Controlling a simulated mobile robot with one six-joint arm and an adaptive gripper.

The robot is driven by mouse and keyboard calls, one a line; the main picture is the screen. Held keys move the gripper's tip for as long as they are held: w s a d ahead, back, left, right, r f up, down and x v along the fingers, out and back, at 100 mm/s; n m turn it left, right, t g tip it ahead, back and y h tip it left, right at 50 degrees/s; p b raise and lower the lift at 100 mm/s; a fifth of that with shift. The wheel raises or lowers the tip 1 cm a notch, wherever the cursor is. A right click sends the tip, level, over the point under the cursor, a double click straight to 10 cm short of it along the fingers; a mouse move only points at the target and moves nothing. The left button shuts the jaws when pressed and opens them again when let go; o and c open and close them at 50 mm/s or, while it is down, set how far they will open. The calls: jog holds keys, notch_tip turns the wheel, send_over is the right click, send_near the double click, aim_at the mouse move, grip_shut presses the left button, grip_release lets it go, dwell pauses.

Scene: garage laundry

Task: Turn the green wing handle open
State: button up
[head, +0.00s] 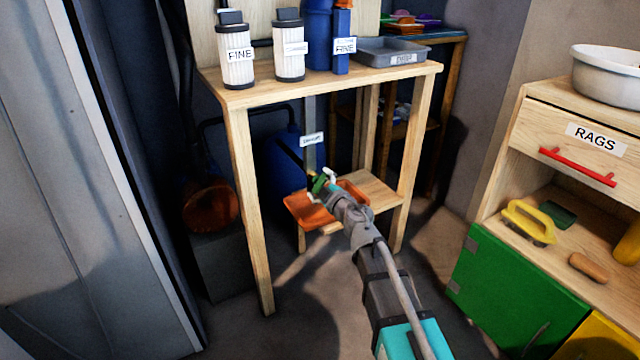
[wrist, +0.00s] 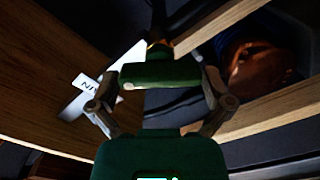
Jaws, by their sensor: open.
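The green wing handle (head: 319,184) is low under the wooden table, above an orange tray. In the wrist view the handle (wrist: 160,74) is a dark green bar lying crosswise, with a brass-coloured stem behind it. My gripper (head: 329,183) reaches in from the lower right and is at the handle. In the wrist view my gripper (wrist: 160,88) is open, with one finger beside each end of the bar. I cannot tell whether either finger touches it. In the head view my gripper partly hides the handle.
The wooden table (head: 340,84) carries filter canisters and a grey tray (head: 392,52); its legs and top frame the space around my gripper. The orange tray (head: 311,210) rests on the low shelf. A blue container (head: 285,160) stands behind. A cabinet with a green door (head: 508,292) is right.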

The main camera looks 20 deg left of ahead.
jog(key=shift+s+d, duration=0.1)
jog(key=shift+d, duration=0.05)
jog(key=v, duration=1.1)
jog(key=shift+s+d, duration=0.2)
jog(key=shift+s, duration=0.05)
